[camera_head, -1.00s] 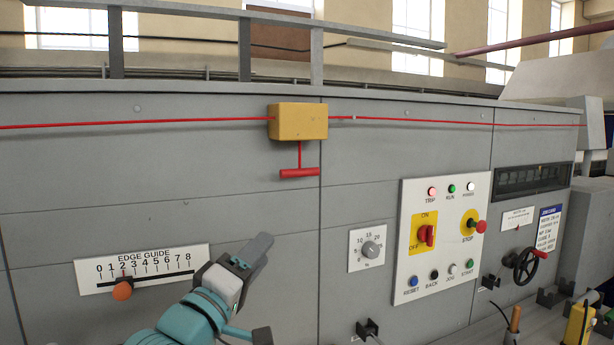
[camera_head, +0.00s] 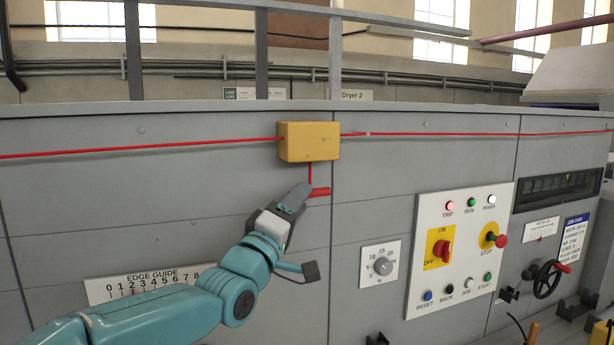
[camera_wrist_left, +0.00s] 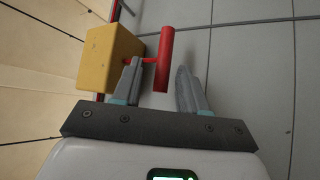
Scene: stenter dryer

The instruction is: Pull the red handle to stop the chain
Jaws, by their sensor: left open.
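The red T-shaped handle (camera_head: 320,192) hangs on a short red cord under the yellow box (camera_head: 309,142) on the grey panel. In the head view my left gripper (camera_head: 297,197) is in front of the handle and hides its left part. In the left wrist view the red bar (camera_wrist_left: 165,60) shows between the two open fingers of my left gripper (camera_wrist_left: 160,82), its lower end reaching between the tips. The left finger lies over the cord side, beside the yellow box (camera_wrist_left: 110,55). I cannot tell whether either finger touches the bar. My right gripper is not in view.
A red line (camera_head: 200,145) runs along the panel through the yellow box. To the right are a dial (camera_head: 382,266) and a white control board (camera_head: 460,205) with buttons. The edge guide scale (camera_head: 110,290) is partly behind my left arm. A black handwheel (camera_head: 546,279) stands far right.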

